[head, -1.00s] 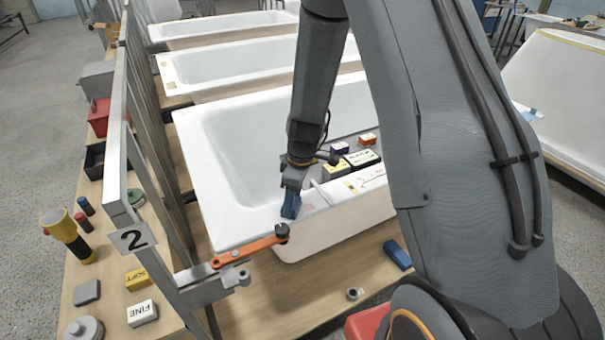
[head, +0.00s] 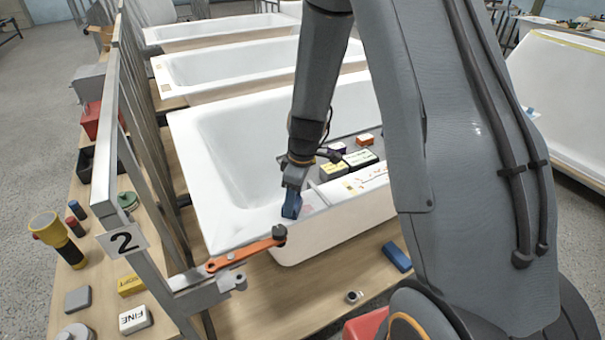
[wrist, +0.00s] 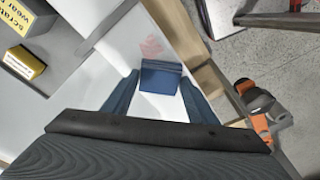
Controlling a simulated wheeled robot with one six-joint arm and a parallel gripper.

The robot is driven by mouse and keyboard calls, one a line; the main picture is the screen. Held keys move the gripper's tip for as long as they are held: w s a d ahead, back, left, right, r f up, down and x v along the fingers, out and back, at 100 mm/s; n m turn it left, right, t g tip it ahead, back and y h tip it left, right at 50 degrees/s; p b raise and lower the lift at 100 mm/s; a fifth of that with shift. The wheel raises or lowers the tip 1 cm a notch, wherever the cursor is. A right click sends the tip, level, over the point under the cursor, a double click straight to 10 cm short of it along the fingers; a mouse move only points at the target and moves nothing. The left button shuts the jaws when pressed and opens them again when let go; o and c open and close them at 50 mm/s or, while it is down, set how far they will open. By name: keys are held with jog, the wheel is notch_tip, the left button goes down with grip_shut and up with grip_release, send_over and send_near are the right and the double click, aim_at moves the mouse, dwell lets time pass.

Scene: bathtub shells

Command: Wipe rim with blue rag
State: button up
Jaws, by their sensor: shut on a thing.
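My gripper (head: 293,188) is over the near rim of the nearest white bathtub shell (head: 185,150), close to its near left corner. It is shut on the blue rag (head: 291,206), a folded blue block pointing down at the rim. In the wrist view the blue rag (wrist: 160,77) sits between my two fingers (wrist: 153,98). A faint reddish mark (wrist: 152,47) shows on the white rim just beyond the rag. Whether the rag touches the rim I cannot tell.
An orange clamp (head: 245,252) grips the rim's near left corner by the metal frame marked 2 (head: 122,241). A grey tray (head: 330,168) with several small boxes lies across the tub. Another blue block (head: 396,257) lies on the wooden platform (head: 320,275).

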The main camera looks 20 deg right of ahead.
jog(key=shift+w+d+b, duration=0.2)
jog(key=shift+d+b, duration=0.15)
jog(key=shift+d, duration=0.85)
jog(key=shift+d+r, duration=0.15)
jog(key=shift+d, duration=0.05)
notch_tip(320, 180, up, 3)
jog(key=shift+p, duration=0.8)
jog(key=shift+r+p, duration=1.6)
jog(key=shift+r, duration=0.9)
jog(key=shift+f, duration=0.1)
